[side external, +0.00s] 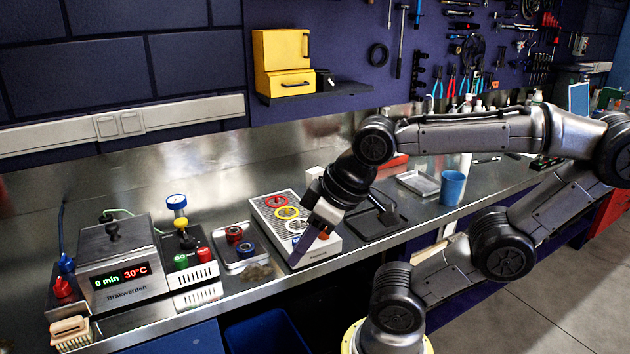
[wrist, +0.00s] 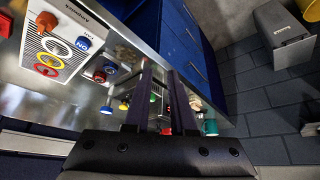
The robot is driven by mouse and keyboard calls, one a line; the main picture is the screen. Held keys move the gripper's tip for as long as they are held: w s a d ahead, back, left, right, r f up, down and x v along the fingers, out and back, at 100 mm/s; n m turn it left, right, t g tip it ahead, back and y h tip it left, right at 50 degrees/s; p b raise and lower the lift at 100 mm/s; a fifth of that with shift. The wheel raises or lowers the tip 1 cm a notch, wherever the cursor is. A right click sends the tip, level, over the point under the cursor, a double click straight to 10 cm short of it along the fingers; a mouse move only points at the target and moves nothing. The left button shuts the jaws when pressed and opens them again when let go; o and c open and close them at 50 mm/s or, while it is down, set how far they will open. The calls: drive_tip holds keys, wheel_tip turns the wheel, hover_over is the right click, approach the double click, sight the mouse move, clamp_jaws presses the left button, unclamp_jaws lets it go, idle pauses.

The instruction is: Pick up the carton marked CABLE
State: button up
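I cannot make out a carton marked CABLE in either view. My gripper (side external: 303,250) points down and left above the bench front, in front of the white panel with coloured rings (side external: 270,215). In the wrist view, the two dark fingers of my gripper (wrist: 158,70) stand apart with a gap between them, and nothing is held. A small white block (side external: 314,174) shows beside my wrist; I cannot tell what it is.
On the steel bench are a heated bath (side external: 118,265), a tray with red and blue rings (side external: 240,248), a dark tray (side external: 375,220) and a blue cup (side external: 453,187). A yellow cabinet (side external: 283,55) is on the wall. A grey bin (wrist: 283,30) stands on the floor.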

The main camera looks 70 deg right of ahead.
drive_tip(key=o, duration=0.8)
